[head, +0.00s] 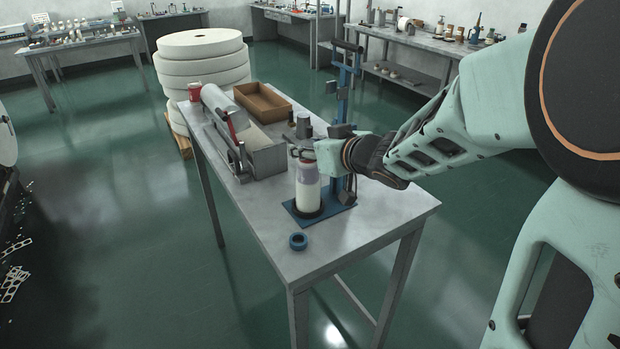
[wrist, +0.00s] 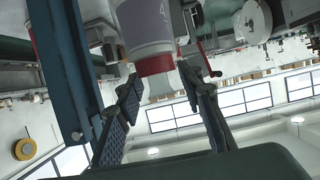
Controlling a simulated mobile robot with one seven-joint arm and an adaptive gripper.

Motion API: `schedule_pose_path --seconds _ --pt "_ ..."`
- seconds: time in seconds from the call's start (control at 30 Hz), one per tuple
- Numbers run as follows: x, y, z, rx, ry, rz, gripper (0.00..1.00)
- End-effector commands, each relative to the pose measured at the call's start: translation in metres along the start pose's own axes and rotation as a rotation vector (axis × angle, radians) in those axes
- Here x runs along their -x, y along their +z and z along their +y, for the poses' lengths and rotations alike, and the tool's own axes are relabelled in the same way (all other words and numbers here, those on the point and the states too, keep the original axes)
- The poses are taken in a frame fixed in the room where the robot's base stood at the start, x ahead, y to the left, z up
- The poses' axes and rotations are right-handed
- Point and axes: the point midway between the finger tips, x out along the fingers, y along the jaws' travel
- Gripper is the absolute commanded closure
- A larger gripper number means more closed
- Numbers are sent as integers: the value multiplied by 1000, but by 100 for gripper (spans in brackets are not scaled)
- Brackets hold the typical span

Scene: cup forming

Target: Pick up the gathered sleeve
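A pale upright cylinder, likely the gathered sleeve (head: 308,195), stands on the blue base plate (head: 334,213) of a press on the table. Its upper part is lilac-grey. In the wrist view, which looks inverted, a grey body with a mark like a 4 and a red rim (wrist: 155,66) shows at the top; it is probably the same piece. My gripper (head: 300,154) is at the cylinder's upper end. In the wrist view my gripper (wrist: 160,92) is open, its two fingers apart and the red rim just beyond the tips. Whether a finger touches it I cannot tell.
The blue press column (head: 343,90) rises close behind my gripper. A grey trough machine (head: 258,158), a brown tray (head: 262,103), and a red cup (head: 195,92) are farther back. The table's right front corner is clear.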

Motion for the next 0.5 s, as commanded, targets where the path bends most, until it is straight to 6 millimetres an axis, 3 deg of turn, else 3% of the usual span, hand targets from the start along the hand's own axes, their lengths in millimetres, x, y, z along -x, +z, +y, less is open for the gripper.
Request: schedule_pose_path --seconds 0.13,0.43,0.5 --pt "0 0 0 0 0 0 65" --pt "1 0 0 0 1 -1 98" --pt "1 0 0 0 1 -2 100"
